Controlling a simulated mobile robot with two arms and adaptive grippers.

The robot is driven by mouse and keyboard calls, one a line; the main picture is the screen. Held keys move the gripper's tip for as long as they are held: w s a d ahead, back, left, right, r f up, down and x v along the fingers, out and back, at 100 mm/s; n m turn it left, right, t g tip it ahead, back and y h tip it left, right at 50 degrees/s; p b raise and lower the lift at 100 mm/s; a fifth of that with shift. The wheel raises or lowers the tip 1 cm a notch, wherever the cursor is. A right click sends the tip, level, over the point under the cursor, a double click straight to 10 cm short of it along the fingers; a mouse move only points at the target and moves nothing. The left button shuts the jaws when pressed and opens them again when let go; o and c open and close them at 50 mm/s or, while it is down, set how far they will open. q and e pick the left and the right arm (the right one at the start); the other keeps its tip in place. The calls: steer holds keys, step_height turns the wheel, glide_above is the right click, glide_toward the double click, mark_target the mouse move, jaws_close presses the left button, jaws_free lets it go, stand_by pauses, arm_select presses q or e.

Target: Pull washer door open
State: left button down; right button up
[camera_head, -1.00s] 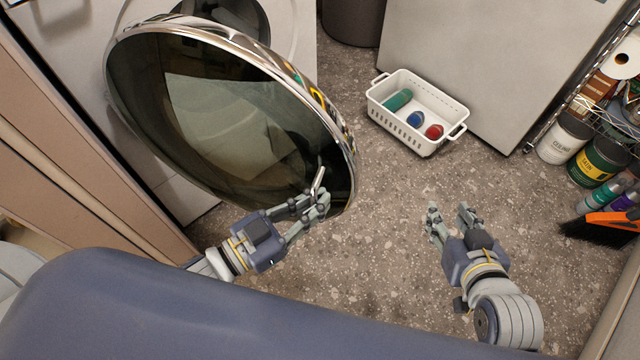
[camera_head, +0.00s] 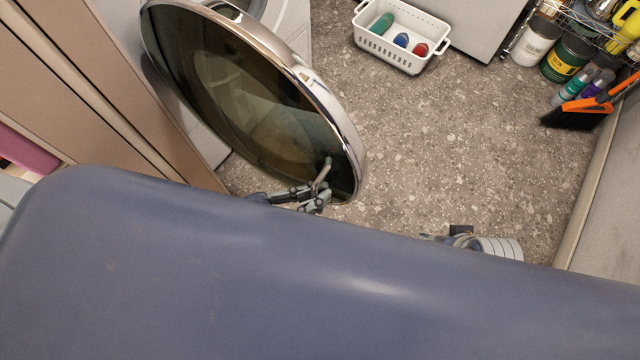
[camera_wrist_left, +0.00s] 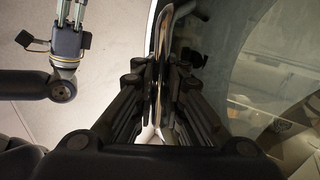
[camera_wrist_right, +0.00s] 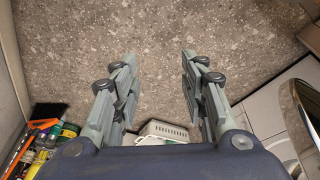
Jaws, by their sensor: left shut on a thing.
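The washer door (camera_head: 255,100) is round, with dark glass and a chrome rim. It stands swung well out from the white washer (camera_head: 290,28) at the upper left. My right gripper (camera_wrist_right: 150,90) is open and empty in the right wrist view. In the head view my blue body hides most of the right arm.
A white basket (camera_head: 400,38) with several coloured items sits on the speckled floor. Cans (camera_head: 566,58) and bottles stand by a wire rack at upper right, with an orange-and-black brush (camera_head: 580,112). A beige panel (camera_head: 90,90) is close on the left.

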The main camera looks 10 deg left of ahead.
arm_select(q)
steer(key=shift+m+g+h, duration=0.5)
steer(key=shift+m+g, duration=0.1)
steer(key=shift+g, duration=0.2)
steer(key=shift+s+a+p, duration=0.25)
steer(key=shift+s+a, duration=0.55)
steer(key=shift+s, duration=0.3)
steer(key=shift+s+a+p, duration=0.25)
steer(key=shift+s+a, duration=0.55)
steer(key=shift+s, duration=0.25)
arm_select(e)
steer(key=shift+s+x, duration=0.2)
steer(key=shift+x, duration=0.85)
steer(key=shift+s+x, duration=0.15)
steer(key=shift+x, duration=0.9)
steer(key=shift+f, duration=0.1)
arm_select(q)
steer(key=c, duration=1.9)
jaws_free()
steer(key=shift+c, duration=0.2)
arm_select(e)
steer(key=shift+w+a, duration=0.1)
steer(key=shift+a, duration=0.05)
arm_select(q)
steer(key=v, duration=1.2)
